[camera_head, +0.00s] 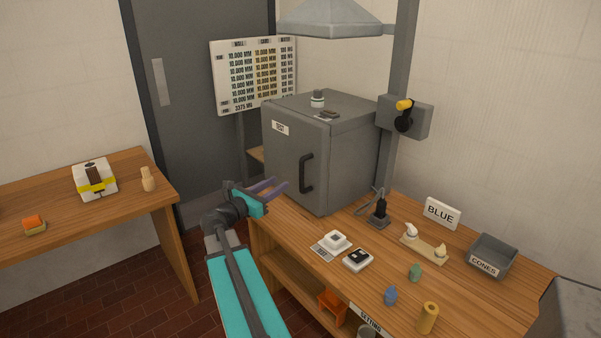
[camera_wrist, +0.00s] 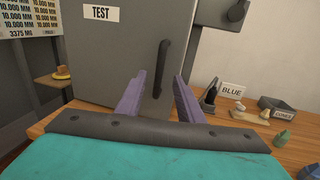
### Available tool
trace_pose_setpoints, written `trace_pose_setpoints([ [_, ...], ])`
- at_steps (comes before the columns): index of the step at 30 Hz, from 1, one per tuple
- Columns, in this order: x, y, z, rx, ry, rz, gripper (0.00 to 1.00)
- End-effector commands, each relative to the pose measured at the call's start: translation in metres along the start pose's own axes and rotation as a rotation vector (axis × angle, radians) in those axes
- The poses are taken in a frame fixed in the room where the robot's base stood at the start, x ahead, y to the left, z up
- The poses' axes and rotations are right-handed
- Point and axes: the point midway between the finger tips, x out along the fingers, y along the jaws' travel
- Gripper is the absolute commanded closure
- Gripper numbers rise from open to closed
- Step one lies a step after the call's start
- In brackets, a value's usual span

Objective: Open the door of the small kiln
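The small kiln (camera_head: 335,145) is a grey box with a "TEST" label, standing on the wooden bench. Its front door (camera_head: 288,160) looks shut and has a dark upright bar handle (camera_head: 306,174) on its right side. My gripper (camera_head: 278,190) is in front of the door, to the left of and a little below the handle in the head view. In the wrist view, the two purple fingers of my gripper (camera_wrist: 158,97) are apart with nothing held. The handle (camera_wrist: 162,66) shows between and beyond the fingers; I see no contact.
The bench (camera_head: 478,292) holds a white dish (camera_head: 335,240), small pots, a "BLUE" sign (camera_head: 442,213) and a grey "CONES" bin (camera_head: 492,257) right of the kiln. A dark stand (camera_head: 378,213) is near the kiln's front right. A hood (camera_head: 335,18) hangs above. Another table (camera_head: 100,205) is left.

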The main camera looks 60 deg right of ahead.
Motion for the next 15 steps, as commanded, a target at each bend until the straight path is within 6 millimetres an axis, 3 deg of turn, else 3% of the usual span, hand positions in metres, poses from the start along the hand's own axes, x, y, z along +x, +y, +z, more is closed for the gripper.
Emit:
trace_pose_setpoints([
  [8, 0.001, 0.000, -0.001, 0.002, 0.002, -0.001, 0.66],
  [15, 0.014, 0.000, -0.001, 0.003, 0.003, -0.003, 0.66],
])
